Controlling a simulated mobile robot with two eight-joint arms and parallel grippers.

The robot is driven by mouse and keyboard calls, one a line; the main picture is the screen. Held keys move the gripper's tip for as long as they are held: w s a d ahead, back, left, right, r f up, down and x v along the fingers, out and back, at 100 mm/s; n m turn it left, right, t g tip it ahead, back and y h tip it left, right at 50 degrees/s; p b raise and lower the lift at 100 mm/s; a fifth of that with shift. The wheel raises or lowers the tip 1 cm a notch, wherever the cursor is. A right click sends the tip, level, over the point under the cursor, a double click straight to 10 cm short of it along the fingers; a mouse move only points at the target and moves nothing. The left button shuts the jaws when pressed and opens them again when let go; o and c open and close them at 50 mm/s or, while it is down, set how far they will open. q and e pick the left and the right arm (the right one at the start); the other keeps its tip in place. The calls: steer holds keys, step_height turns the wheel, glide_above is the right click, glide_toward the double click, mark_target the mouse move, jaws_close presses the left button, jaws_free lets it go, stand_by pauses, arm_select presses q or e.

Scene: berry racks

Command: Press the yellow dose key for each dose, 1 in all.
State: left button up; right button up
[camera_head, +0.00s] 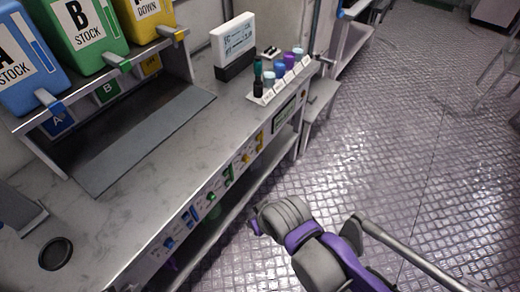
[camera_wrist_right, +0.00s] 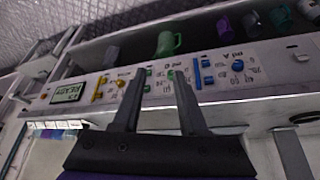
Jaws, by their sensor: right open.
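The yellow controls (camera_head: 259,140) sit toward the far end of the bench's front panel, near a small green display. In the right wrist view, which looks inverted, the yellow dose key (camera_wrist_right: 98,89) is left of the gripper, with a yellow knob (camera_wrist_right: 121,83) beside it. My right gripper (camera_wrist_right: 160,76) is open and empty. Its fingertips overlap the panel near the green controls (camera_wrist_right: 172,82); I cannot tell whether they touch it. In the head view my right arm is in front of the bench, and its fingers are not clear. My left gripper is not in view.
Blue controls (camera_wrist_right: 208,72) are right of the green ones in the wrist view. The display (camera_wrist_right: 67,93) reads READY. Blue, green and yellow stock bins (camera_head: 96,22) stand on the rack. Small vials (camera_head: 268,79) stand at the bench's far end. The floor (camera_head: 400,150) beside the bench is clear.

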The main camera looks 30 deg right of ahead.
jaws_close()
stand_by(1.4)
